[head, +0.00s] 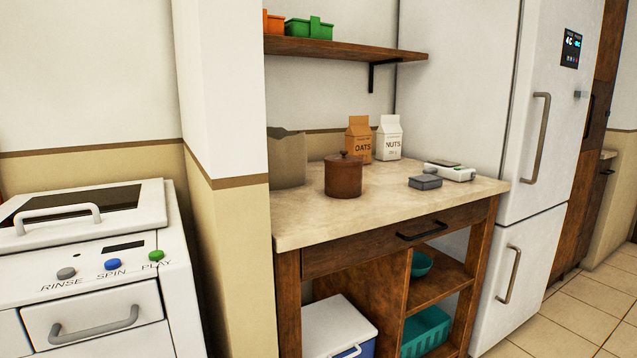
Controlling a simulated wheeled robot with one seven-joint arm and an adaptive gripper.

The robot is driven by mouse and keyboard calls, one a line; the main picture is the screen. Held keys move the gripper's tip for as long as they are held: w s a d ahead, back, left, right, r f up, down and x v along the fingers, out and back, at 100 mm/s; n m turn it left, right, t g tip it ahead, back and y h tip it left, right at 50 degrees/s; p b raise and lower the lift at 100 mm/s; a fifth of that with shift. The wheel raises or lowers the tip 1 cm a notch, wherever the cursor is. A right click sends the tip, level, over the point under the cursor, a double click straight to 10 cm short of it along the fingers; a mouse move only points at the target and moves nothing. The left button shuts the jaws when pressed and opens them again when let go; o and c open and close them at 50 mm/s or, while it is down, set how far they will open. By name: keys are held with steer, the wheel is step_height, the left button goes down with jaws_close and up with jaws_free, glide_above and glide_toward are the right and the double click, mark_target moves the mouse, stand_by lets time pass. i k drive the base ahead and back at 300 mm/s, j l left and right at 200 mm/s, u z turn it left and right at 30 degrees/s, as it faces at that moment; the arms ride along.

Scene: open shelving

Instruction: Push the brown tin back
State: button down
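A brown tin (343,177) with a knobbed lid stands upright on the pale countertop (330,217) of a wooden cabinet, left of the counter's middle. Bare counter shows in front of it. Behind it and slightly right stand an orange-brown oats carton (359,140) and a white nuts carton (389,138). A grey-beige open container (287,160) stands behind it to the left, against the wall corner. My gripper is not in this view.
A small grey box (425,182) and a white device (451,171) lie on the counter's right. A wall shelf (340,48) hangs above. A white appliance (90,260) stands left beyond a wall column (225,150); a fridge (520,190) stands right. Floor is clear at lower right.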

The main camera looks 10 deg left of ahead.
mark_target(340, 182)
steer(key=i+u, duration=0.2)
steer(key=u, duration=0.15)
steer(key=i+l+u, duration=0.15)
steer(key=u, duration=0.25)
steer(key=i+l+u, duration=0.2)
steer(key=u, duration=0.15)
